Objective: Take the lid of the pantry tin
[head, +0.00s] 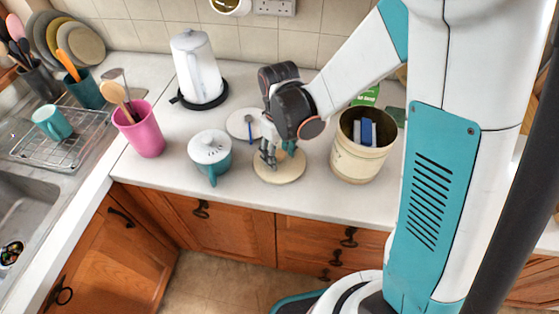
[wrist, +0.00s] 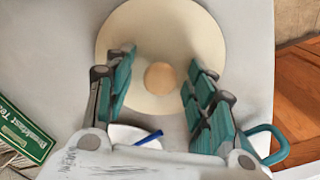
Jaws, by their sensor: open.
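The lid (head: 283,176) is a round cream disc lying flat on the counter, with a small tan wooden knob at its centre. In the wrist view the lid (wrist: 193,30) and its knob (wrist: 161,78) are in full sight. My gripper (head: 274,158) points down over the lid. In the wrist view its teal fingers (wrist: 158,75) are apart on either side of the knob; whether they touch the lid's top I cannot tell. The pantry tin (head: 357,160) is a cream cylinder standing open to the right of the lid, with blue and white items inside.
A pink utensil cup (head: 144,130) and a white kettle (head: 198,66) are farther left. The counter's front edge is close to the lid.

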